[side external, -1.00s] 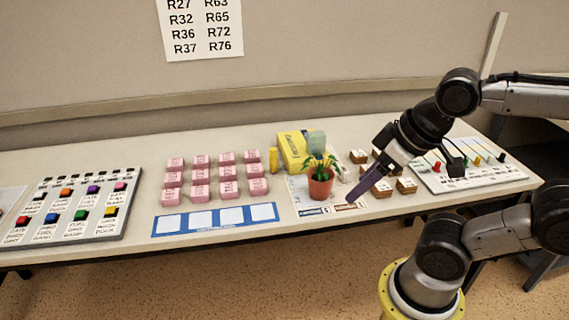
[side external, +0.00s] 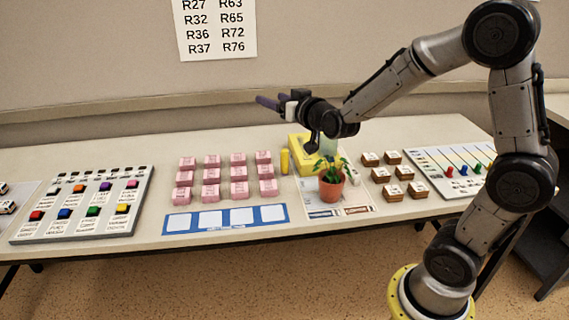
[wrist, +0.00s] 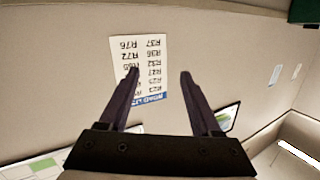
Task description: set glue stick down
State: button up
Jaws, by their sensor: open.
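A small yellow upright stick (side external: 285,161) stands on the table just left of the yellow box (side external: 304,146); it may be the glue stick, but I cannot tell for sure. My gripper (side external: 266,103) is raised well above the back of the table, pointing left toward the wall. In the wrist view my gripper (wrist: 159,74) has its two dark purple fingers spread apart with nothing between them. Beyond them are the wall and a printed list (wrist: 150,58).
A potted plant (side external: 331,184) stands on a white sheet (side external: 308,198). Pink blocks (side external: 211,175) and a blue strip (side external: 181,222) lie left of it; brown blocks (side external: 392,192) and a slider board (side external: 425,159) lie right. A button panel (side external: 137,189) is at the left.

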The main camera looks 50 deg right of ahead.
jog(key=w+d+f+m+g+h, duration=0.15)
jog(key=d+f, duration=0.35)
jog(key=f, duration=0.5)
jog(key=g, duration=0.3)
send_near(287, 154)
jog(key=shift+t+h, duration=0.25)
jog(key=shift+h, duration=0.2)
jog(key=x, duration=0.8)
jog(key=shift+w+a+f, duration=0.1)
jog(key=shift+a+f, duration=0.05)
jog(key=shift+f, duration=0.15)
jog(key=shift+x, duration=3)
jog(key=shift+w+a, duration=0.1)
jog(key=shift+a, duration=0.05)
jog(key=shift+c, duration=0.2)
grip_shut()
